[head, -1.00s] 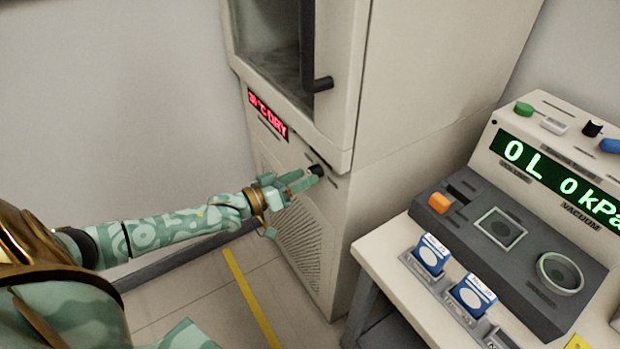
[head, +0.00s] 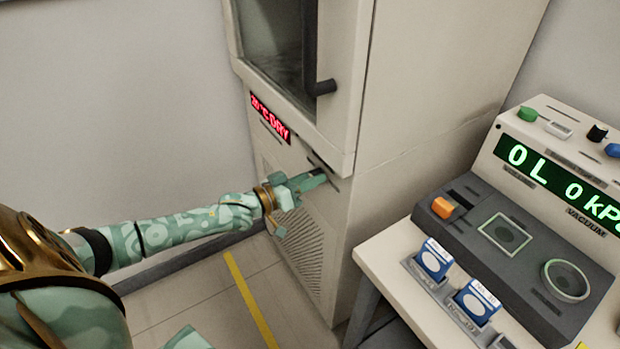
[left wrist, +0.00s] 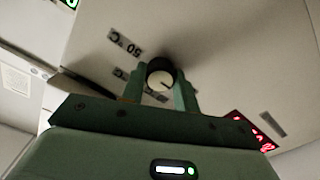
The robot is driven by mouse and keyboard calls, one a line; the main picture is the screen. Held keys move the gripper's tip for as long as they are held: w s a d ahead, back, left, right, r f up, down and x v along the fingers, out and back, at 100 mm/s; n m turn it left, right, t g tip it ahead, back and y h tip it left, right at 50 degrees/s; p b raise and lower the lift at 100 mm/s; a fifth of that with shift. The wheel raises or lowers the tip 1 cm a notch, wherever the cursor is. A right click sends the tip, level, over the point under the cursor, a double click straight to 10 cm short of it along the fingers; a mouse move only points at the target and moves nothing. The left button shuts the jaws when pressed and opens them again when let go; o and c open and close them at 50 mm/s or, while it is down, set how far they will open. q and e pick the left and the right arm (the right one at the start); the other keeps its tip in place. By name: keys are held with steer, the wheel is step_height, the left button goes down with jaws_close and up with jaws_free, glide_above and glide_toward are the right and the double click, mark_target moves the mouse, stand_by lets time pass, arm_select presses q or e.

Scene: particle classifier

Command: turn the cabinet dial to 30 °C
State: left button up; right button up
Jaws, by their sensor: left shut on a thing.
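The cabinet (head: 420,110) stands in the middle of the head view, with a red display (head: 270,118) on its front that ends in "°C DRY"; its small digits look like 20. My left gripper (head: 314,178) is at the panel below the door, its fingers shut on the dial. In the left wrist view, the dial (left wrist: 160,76) is a dark knob with a pale face and pointer mark, between the two fingers (left wrist: 160,95). An upside-down "50 °C" label (left wrist: 125,42) is beside it. In the head view the fingers hide most of the dial. My right gripper is not in view.
The cabinet's dark door handle (head: 318,84) hangs above my gripper. At right, a table (head: 372,258) bears a console (head: 520,245) with a green display and blue-and-white packets. Floor left of the cabinet is free, with a yellow line (head: 250,300).

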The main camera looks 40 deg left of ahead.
arm_select(q)
steer(key=shift+m+p, duration=1.6)
steer(key=shift+m, duration=4.2)
steer(key=shift+f, duration=0.1)
steer(key=o, duration=1)
steer(key=shift+c, duration=0.2)
